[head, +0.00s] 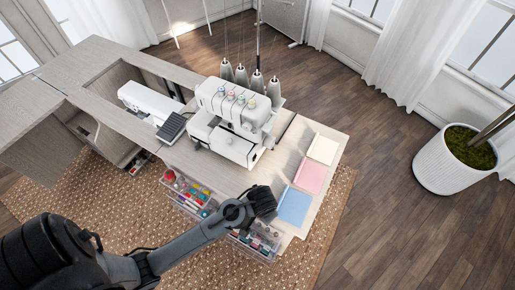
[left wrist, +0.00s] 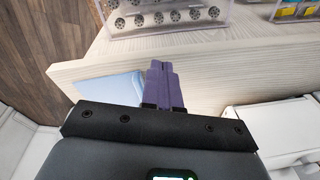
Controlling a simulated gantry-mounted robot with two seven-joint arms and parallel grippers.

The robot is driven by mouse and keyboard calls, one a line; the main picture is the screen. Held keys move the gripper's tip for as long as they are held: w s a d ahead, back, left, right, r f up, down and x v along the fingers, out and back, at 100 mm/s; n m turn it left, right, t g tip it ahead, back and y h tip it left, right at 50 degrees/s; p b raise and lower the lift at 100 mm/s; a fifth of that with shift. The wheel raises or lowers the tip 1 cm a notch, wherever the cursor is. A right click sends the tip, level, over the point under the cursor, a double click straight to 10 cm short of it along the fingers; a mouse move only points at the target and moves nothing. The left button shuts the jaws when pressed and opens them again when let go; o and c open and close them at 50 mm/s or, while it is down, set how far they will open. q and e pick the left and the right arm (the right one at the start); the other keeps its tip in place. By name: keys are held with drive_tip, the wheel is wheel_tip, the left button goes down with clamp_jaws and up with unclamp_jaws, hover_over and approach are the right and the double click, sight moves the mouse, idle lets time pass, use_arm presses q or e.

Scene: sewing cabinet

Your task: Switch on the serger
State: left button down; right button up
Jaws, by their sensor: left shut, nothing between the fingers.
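The white serger (head: 225,122) stands on the wooden cabinet top, with several thread cones (head: 257,80) behind it. I cannot make out its power switch. My left gripper (head: 264,204) is in front of the serger, near the front edge of the cabinet top, apart from the machine. In the left wrist view its purple fingers (left wrist: 161,82) are shut together with nothing between them. A white machine body (left wrist: 278,128), likely the serger, shows at the right of that view. My right gripper is not in view.
A white sewing machine (head: 148,102) is left of the serger, with a dark pedal-like block (head: 172,127) between. Blue (head: 294,206), pink (head: 311,175) and cream (head: 323,149) sheets lie right. Clear drawers of supplies (head: 190,193) are below the front edge. A planter (head: 447,165) stands far right.

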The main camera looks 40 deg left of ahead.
sight(255, 158)
use_arm(q)
drive_tip(key=w+a+r+n+g+y+p, duration=0.1)
drive_tip(key=w+a+r+y+p, duration=0.1)
drive_tip(key=w+r+p, duration=0.3)
drive_tip(key=w+a+r+n+g+y+p, duration=0.1)
drive_tip(key=w+a+r+n+p, duration=0.1)
drive_tip(key=w+r+p, duration=0.4)
drive_tip(key=w+a+r, duration=0.1)
drive_tip(key=w+r, duration=0.1)
drive_tip(key=w, duration=0.2)
drive_tip(key=shift+w+r+g+y, duration=0.2)
drive_tip(key=shift+w+g+y, duration=0.1)
drive_tip(key=shift+w+y, duration=0.1)
drive_tip(key=shift+a+f, duration=0.1)
drive_tip(key=shift+f, duration=0.05)
drive_tip(key=b+x, duration=0.1)
drive_tip(key=x, duration=0.9)
drive_tip(key=shift+s+f, duration=0.1)
drive_tip(key=a, duration=0.1)
drive_tip(key=a+p, duration=0.1)
drive_tip(key=s+a+r, duration=0.1)
drive_tip(key=shift+a, duration=0.35)
drive_tip(key=shift+w, duration=0.1)
drive_tip(key=shift+p, duration=0.35)
